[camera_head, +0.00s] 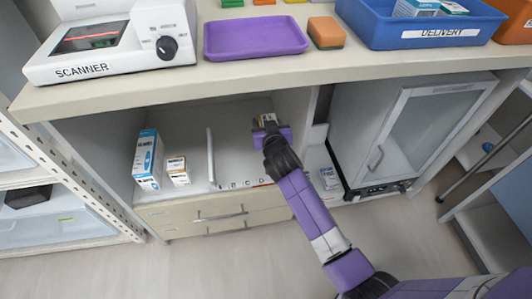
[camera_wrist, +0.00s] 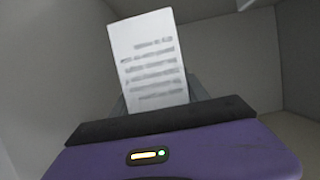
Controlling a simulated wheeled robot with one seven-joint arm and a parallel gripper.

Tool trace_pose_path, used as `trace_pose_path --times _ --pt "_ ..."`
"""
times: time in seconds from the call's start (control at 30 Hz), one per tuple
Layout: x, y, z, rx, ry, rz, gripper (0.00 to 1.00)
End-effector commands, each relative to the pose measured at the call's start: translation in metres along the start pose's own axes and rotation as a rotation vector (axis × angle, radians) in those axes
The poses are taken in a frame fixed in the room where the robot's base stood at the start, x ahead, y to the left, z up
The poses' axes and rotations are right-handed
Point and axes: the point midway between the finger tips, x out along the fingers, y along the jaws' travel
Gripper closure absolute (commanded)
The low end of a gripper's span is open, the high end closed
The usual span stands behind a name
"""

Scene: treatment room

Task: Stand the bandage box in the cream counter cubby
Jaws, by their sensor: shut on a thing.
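My gripper (camera_head: 268,124) is inside the open cubby (camera_head: 238,112) under the cream counter, in its right part. It is shut on a small white box, taken to be the bandage box (camera_wrist: 150,62). In the wrist view the box shows a white face with rows of blurred grey print and leans slightly to the left. In the head view only a small part of the box shows beyond my gripper, so I cannot tell whether it touches the cubby floor.
A tall blue-and-white box (camera_head: 148,160) and a small box (camera_head: 178,171) stand left of a thin upright divider (camera_head: 211,157). Letter labels line the front edge. A glass-doored cabinet (camera_head: 420,125) stands right. Free floor shows right of the divider.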

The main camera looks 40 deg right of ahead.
Motion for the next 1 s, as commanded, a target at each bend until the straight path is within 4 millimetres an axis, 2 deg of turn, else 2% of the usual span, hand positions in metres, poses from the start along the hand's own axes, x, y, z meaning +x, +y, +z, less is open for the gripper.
trace_pose_path --times 0.03,0.1,0.3,0.57,0.8,1.0 --pt "0.006 0.0 0.017 -0.001 -0.003 0.0 0.97" --pt "0.012 0.0 0.034 -0.001 -0.002 0.0 0.97" --pt "0.025 0.0 0.067 -0.001 -0.001 0.0 0.97" --pt "0.03 0.0 0.082 0.001 0.001 -0.001 0.97" --pt "0.042 0.0 0.114 0.0 0.0 -0.001 0.97" --pt "0.043 -0.001 0.115 0.0 0.002 -0.001 0.97"
